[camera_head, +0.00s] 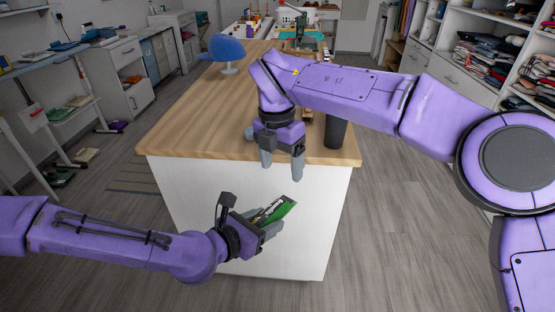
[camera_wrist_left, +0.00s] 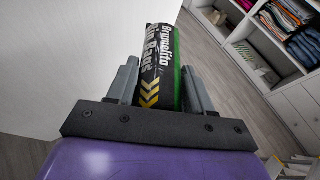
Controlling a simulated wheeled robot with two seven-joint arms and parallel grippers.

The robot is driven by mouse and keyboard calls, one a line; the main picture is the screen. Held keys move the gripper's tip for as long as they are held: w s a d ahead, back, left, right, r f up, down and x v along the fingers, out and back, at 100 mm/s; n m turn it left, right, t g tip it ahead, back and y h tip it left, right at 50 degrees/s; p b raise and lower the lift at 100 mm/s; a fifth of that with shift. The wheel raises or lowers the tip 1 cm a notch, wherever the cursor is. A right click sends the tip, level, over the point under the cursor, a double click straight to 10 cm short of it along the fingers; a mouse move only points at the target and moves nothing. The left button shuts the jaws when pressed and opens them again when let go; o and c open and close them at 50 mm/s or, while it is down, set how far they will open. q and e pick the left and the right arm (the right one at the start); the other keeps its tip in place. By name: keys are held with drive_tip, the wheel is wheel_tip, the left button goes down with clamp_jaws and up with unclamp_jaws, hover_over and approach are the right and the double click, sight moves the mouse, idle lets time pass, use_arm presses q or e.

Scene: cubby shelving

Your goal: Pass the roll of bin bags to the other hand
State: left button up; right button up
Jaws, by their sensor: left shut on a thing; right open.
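The roll of bin bags (camera_head: 273,211) is green and black with white lettering. My left gripper (camera_head: 268,222) is shut on it and holds it in front of the table's white end panel. In the left wrist view the roll (camera_wrist_left: 161,70) sits between the two grey fingers of my left gripper (camera_wrist_left: 160,88), its far end sticking out beyond them. My right gripper (camera_head: 283,168) is open and empty, its fingers pointing down at the table's near edge. It is above the roll in the head view, apart from it.
The wooden table (camera_head: 200,126) has a dark cup (camera_head: 336,130) near its front right corner, beside my right gripper. Shelves with folded clothes (camera_head: 487,55) are at the right.

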sight(279, 200)
drive_tip(key=f, duration=1.1)
drive_tip(key=shift+s+a, duration=0.2)
drive_tip(key=shift+s, duration=0.1)
drive_tip(key=c, duration=1.2)
use_arm(q)
drive_tip(key=o, duration=1.2)
use_arm(e)
drive_tip(key=shift+c, duration=0.2)
use_arm(q)
drive_tip(key=shift+o, duration=0.2)
drive_tip(key=shift+r, duration=0.15)
